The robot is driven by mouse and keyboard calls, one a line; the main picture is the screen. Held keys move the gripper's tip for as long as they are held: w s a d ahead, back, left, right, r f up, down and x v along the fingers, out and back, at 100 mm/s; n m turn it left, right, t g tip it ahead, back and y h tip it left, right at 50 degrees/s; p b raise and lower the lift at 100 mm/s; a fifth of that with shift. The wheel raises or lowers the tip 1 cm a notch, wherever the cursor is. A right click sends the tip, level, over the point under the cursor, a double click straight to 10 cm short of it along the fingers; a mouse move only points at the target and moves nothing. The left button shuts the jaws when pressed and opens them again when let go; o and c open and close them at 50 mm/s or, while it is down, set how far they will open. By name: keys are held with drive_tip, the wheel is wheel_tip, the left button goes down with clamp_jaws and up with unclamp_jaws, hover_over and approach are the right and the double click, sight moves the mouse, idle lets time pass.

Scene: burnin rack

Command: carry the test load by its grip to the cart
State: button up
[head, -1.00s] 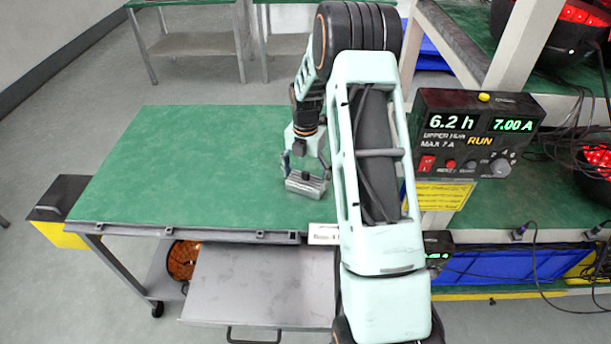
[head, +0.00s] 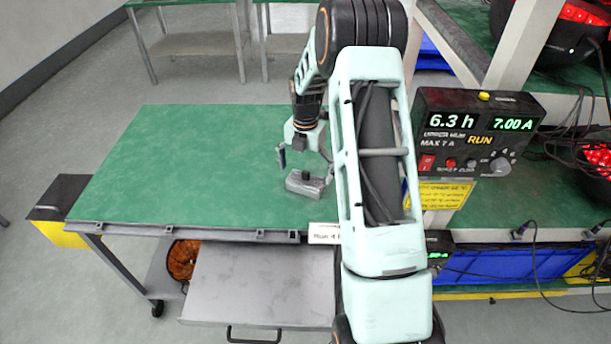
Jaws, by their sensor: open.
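A small grey block with a dark raised piece on top, seemingly the test load (head: 303,186), rests on the green top of a wheeled bench, seemingly the cart (head: 180,160), near its front right. My gripper (head: 304,160) is open just above the block, with one finger to the upper left and the other to the right. It holds nothing. My arm covers the right end of the green top.
A grey drawer (head: 260,285) stands open below the green top. A yellow and black box (head: 62,212) is at its left end. On the right, a rack carries a control box (head: 475,140) reading 6.3 h and 7.00 A, with loose cables (head: 565,130) and red-lit units.

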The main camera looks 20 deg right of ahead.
sight(306, 172)
wheel_tip(306, 172, up, 11)
drive_tip(key=shift+f, duration=0.15)
idle(0.4)
